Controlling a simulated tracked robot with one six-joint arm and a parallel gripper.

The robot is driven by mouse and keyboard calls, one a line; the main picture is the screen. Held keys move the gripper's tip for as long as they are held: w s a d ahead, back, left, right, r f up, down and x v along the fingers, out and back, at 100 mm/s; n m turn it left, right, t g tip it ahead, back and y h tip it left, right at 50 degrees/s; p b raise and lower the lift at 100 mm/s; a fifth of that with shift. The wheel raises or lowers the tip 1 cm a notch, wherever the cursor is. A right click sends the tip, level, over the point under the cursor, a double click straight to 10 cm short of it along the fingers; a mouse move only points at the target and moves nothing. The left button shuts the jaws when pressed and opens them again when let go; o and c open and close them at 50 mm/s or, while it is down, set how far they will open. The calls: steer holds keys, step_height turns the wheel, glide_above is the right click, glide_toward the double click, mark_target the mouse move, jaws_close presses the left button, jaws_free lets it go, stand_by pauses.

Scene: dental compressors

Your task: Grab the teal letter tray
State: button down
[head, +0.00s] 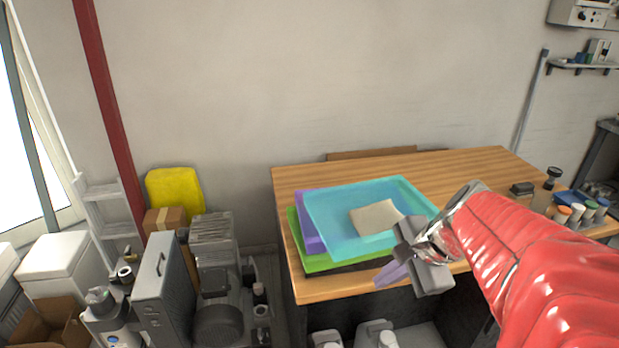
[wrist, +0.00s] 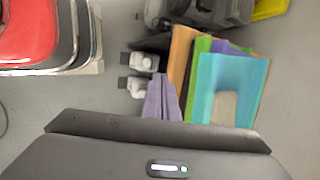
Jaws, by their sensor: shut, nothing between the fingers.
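The teal letter tray (head: 335,207) lies on the wooden table, on top of a purple tray (head: 308,230) and a green tray (head: 298,236). A beige, flat item (head: 376,217) lies inside it. My gripper (head: 384,280), with lavender fingers, is in front of the tray's near right part and hides some of its near right edge. In the wrist view the teal tray (wrist: 205,84) is to the right of my fingers (wrist: 158,78), with a gap between. The fingers are together and empty. My gripper's body hides the tray's lower end there.
Grey machines (head: 205,285) and a yellow container (head: 174,190) stand on the left.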

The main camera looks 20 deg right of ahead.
steer(key=s+a+r+n+h, duration=0.1)
steer(key=s+a+n, duration=0.1)
steer(key=a+n, duration=0.5)
steer(key=s+a+r+n+h, duration=0.1)
steer(key=s+a+r+n, duration=0.1)
steer(key=a+n, duration=0.5)
steer(key=s+n, duration=0.1)
steer(key=n, duration=0.3)
steer(key=shift+s+r+n+t, duration=0.2)
steer(key=shift+r+n+t, duration=0.1)
steer(key=shift+t, duration=0.1)
steer(key=c, duration=2.5)
jaws_free()
